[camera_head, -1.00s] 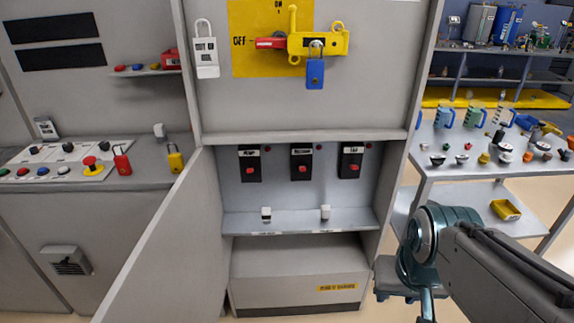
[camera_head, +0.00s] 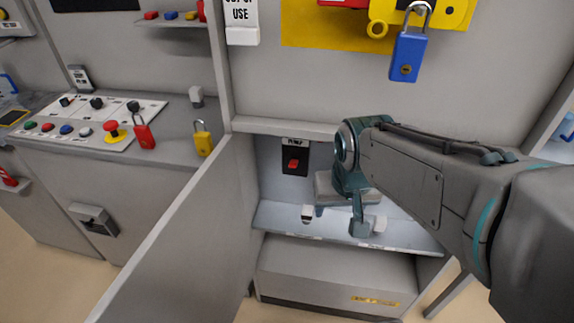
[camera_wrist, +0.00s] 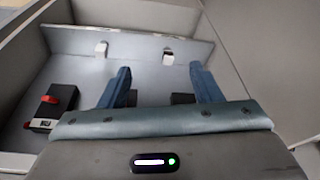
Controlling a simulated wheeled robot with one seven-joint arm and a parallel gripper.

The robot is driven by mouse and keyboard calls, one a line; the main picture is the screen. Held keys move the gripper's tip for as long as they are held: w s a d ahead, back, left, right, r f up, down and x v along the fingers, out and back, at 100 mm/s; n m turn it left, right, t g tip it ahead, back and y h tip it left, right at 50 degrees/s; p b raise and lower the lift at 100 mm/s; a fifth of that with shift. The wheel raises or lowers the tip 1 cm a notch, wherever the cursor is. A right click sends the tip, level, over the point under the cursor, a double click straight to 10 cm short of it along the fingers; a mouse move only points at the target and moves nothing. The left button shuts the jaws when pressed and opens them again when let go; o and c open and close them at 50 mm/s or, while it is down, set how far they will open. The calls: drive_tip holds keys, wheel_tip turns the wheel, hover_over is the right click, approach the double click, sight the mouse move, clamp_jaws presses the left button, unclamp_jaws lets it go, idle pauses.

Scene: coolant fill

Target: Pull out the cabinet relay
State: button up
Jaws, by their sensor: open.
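The open cabinet (camera_head: 229,90) holds two small white blocks on its lower shelf. The left block (camera_head: 307,213) has a dark lower part; in the wrist view, seen upside down, it is a white block with a dark edge (camera_wrist: 168,57). The plain right block (camera_head: 380,224) shows partly beside my arm, and again in the wrist view (camera_wrist: 101,48). I cannot tell for sure which is the relay. My gripper (camera_wrist: 160,70) is open and empty inside the cabinet, its blue fingers apart. The dark-edged block lies beyond them, roughly in line with the gap, untouched.
A black breaker with a red switch (camera_head: 294,162) is on the back panel; my arm hides the others. The open door (camera_head: 190,225) stands left of my arm. The upper panel (camera_head: 300,90) carries a blue padlock (camera_head: 405,57). A control desk (camera_head: 90,125) is at left.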

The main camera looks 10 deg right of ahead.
sight(307, 208)
drive_tip(key=w+f+m+b, duration=0.1)
drive_tip(key=w+f+b, duration=0.4)
drive_tip(key=w+f, duration=0.3)
drive_tip(key=w+f+m+b, duration=0.1)
drive_tip(key=w+f+b, duration=0.4)
drive_tip(key=f, duration=0.9)
drive_tip(key=w+f+t+h+b, duration=0.1)
drive_tip(key=w+f+b, duration=0.4)
drive_tip(key=w+f, duration=0.6)
drive_tip(key=shift+w+f+m, duration=0.1)
drive_tip(key=shift+w+m, duration=0.3)
drive_tip(key=shift+c, duration=0.4)
drive_tip(key=c, duration=1)
drive_tip(key=o, duration=0.4)
drive_tip(key=shift+c, duration=1)
drive_tip(key=shift+r, duration=0.45)
drive_tip(key=shift+r+p, duration=1.6)
drive_tip(key=shift+r, duration=0.6)
